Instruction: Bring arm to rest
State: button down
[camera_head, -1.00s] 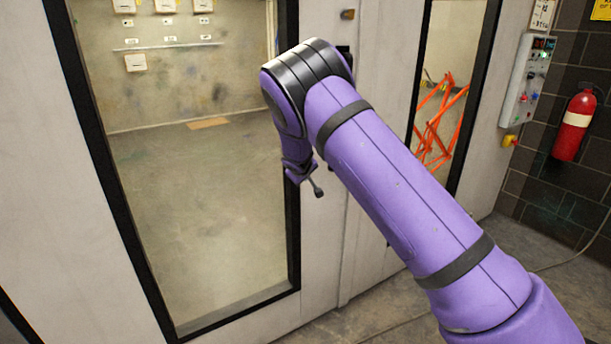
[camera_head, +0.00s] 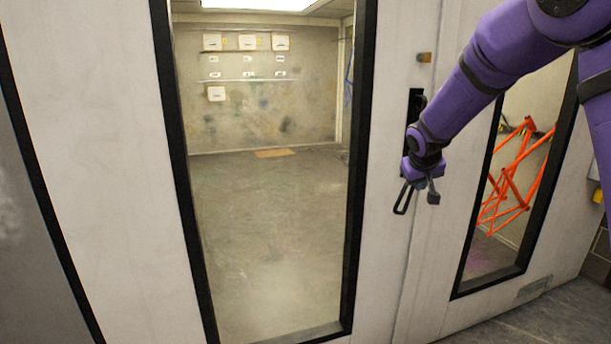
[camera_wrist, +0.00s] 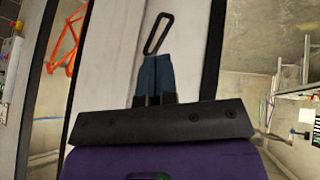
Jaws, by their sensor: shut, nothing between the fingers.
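My arm, purple with black bands, reaches in from the upper right of the head view and hangs bent. My gripper (camera_head: 425,178) points down in front of the pale booth door (camera_head: 395,250). In the wrist view its two dark blue fingers (camera_wrist: 156,60) are pressed together with nothing between them. A black loop handle (camera_wrist: 158,33) shows just beyond the fingertips; it also shows beside my gripper in the head view (camera_head: 402,200). I cannot tell whether the fingers touch it.
A tall black-framed window (camera_head: 362,150) shows the booth's bare floor and wall boxes. A narrower window at the right shows an orange frame (camera_head: 515,180) behind it. Grey floor (camera_head: 540,325) is clear at the lower right.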

jog(key=s+d+r+y, duration=0.1)
jog(key=s+r, duration=0.3)
jog(key=s, duration=0.4)
jog(key=s+d+r+m, duration=0.1)
jog(key=s+r, duration=0.2)
jog(key=s, duration=0.5)
jog(key=s+d+r+y, duration=0.1)
jog(key=s+r, duration=0.3)
jog(key=s, duration=0.3)
jog(key=s+a+f+g, duration=0.1)
jog(key=s+a, duration=0.1)
jog(key=s, duration=1.8)
jog(key=shift+s+a+y, duration=0.3)
jog(key=shift+a, duration=0.1)
jog(key=shift+f, duration=0.1)
